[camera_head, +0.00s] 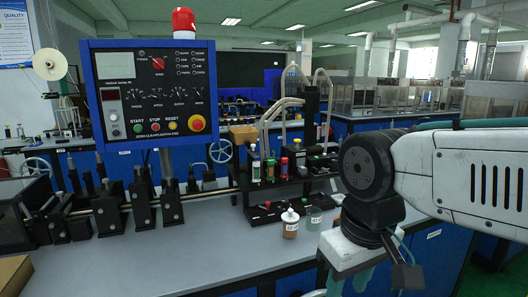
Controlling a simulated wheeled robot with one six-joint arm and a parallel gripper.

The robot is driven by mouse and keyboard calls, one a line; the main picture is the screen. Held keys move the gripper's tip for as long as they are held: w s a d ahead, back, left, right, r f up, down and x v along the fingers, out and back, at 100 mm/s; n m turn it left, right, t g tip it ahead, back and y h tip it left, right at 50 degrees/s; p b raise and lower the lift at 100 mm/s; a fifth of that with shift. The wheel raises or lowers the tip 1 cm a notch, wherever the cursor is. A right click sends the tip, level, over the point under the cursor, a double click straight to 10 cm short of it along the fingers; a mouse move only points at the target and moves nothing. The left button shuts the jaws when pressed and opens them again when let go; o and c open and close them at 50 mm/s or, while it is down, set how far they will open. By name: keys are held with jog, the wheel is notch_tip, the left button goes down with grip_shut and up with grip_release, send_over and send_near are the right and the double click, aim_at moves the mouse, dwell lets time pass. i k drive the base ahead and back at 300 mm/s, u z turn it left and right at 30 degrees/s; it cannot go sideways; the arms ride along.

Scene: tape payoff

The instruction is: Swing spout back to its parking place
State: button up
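Pale curved tubes that look like spouts rise behind a small black rack (290,190) at the middle of the bench. One thick tube (270,117) slants down to the left, and thinner arched tubes (328,82) stand behind it. I cannot tell which one is the task's spout or where its parking place is. My gripper (349,281) hangs at the lower right, in front of and right of the rack, apart from the tubes. Its greenish fingers are partly cut off by the bottom edge, so their opening and anything between them are not clear.
A blue control panel (157,95) stands at the left above black machine parts (140,200). The front middle bench is clear.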

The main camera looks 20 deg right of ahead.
aim_at(253, 153)
jog(key=u, duration=0.3)
jog(key=i, duration=1.1)
jog(key=z, duration=0.75)
